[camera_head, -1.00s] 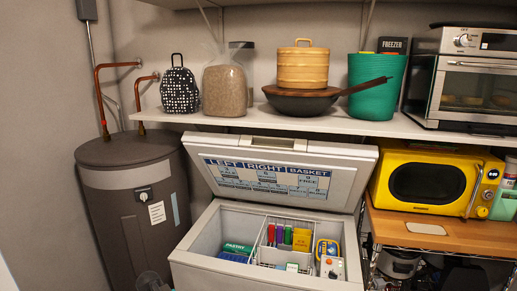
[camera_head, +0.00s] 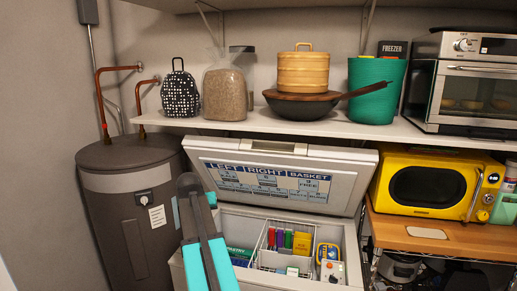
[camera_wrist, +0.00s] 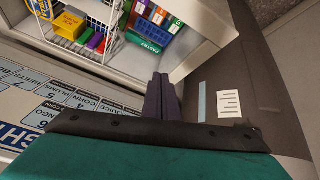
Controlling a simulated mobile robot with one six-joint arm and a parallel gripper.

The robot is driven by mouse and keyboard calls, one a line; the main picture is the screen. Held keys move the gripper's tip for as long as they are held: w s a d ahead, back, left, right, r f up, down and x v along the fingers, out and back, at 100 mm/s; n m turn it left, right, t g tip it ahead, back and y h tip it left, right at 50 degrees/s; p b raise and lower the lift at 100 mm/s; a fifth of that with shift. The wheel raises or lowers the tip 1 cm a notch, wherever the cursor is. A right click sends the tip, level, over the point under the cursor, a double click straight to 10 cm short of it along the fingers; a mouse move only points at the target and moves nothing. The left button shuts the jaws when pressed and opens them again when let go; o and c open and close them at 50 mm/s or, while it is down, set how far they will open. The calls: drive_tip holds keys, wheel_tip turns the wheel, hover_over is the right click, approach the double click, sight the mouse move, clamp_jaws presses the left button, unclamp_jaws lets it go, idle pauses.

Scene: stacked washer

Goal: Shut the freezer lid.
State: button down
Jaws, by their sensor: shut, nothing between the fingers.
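The grey chest freezer (camera_head: 185,272) stands with its lid (camera_head: 345,170) raised and leaning back below the shelf. The lid's inner face carries a blue and white label chart (camera_head: 268,180), which also shows in the wrist view (camera_wrist: 62,108). Inside the freezer are a wire basket (camera_head: 268,258) and several coloured packages. My gripper (camera_wrist: 162,76) shows in the wrist view with its dark fingers together and empty. There it overlaps the freezer's left end near the lid; contact cannot be told. In the head view my teal and dark arm stands before the freezer's left side and hides part of it.
A dark water heater (camera_head: 130,215) stands close at the left. Above the lid, a shelf (camera_head: 300,126) carries a pan, a teal bin and a toaster oven. A yellow microwave (camera_head: 428,184) on a wooden-topped cart (camera_head: 455,237) stands close at the right.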

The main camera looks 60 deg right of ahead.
drive_tip(key=s+d+r+m+h, duration=0.1)
drive_tip(key=s+d+r, duration=0.3)
drive_tip(key=r, duration=0.6)
drive_tip(key=s+d+r+m+h, duration=0.2)
drive_tip(key=s+d+r, duration=0.3)
drive_tip(key=r, duration=0.5)
drive_tip(key=s+d+r+m+h, duration=0.1)
drive_tip(key=s+d+r, duration=0.3)
drive_tip(key=r, duration=0.6)
drive_tip(key=shift+s+d+r, duration=0.15)
drive_tip(key=shift+s+r, duration=0.25)
drive_tip(key=shift+s, duration=0.2)
drive_tip(key=p, duration=0.4)
approach(260, 145)
drive_tip(key=shift+s+d+f, duration=0.1)
drive_tip(key=shift+d+f, duration=0.35)
drive_tip(key=shift+f, duration=0.25)
drive_tip(key=shift+s+d+f, duration=0.15)
drive_tip(key=shift+d+f, duration=0.25)
drive_tip(key=shift+f, duration=0.3)
drive_tip(key=shift+s+d+f, duration=0.1)
drive_tip(key=shift+d+f, duration=0.35)
drive_tip(key=shift+f, duration=0.3)
drive_tip(key=shift+b, duration=0.3)
